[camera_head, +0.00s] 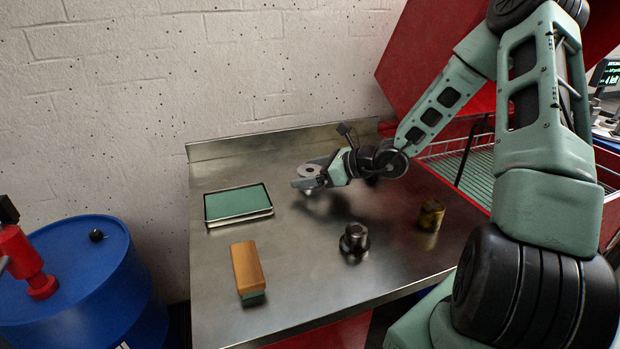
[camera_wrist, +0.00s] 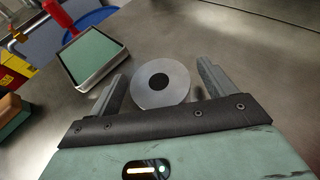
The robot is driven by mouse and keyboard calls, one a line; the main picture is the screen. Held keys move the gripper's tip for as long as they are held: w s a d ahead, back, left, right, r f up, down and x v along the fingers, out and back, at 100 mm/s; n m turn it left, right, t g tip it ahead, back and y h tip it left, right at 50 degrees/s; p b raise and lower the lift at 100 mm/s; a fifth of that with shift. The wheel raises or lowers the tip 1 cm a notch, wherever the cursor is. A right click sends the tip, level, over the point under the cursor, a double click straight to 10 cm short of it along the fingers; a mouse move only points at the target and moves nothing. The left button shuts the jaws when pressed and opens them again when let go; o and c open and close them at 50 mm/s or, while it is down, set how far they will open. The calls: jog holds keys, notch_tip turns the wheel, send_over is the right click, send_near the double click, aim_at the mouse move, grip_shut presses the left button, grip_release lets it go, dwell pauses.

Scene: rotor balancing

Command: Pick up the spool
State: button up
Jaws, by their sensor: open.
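The spool, as I take it, shows its round grey metal top with a dark centre hole in the wrist view (camera_wrist: 150,92). In the head view it appears as a pale disc (camera_head: 311,169) at the back middle of the steel bench, with a narrower part below. My gripper (camera_wrist: 163,73) is open, with one finger on each side of the spool. Small gaps show between the disc and the fingers. In the head view my gripper (camera_head: 305,179) reaches in from the right, and its fingers partly hide the spool's lower part.
A green-topped tray (camera_head: 238,203) lies left of the spool. An orange-brown block with a green base (camera_head: 247,268) is at front left. A dark flanged metal part (camera_head: 354,238) and a brass cylinder (camera_head: 431,215) stand nearer the front right. The bench middle (camera_head: 300,255) is clear.

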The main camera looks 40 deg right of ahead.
jog(key=c, duration=1.2)
jog(key=shift+r, duration=0.15)
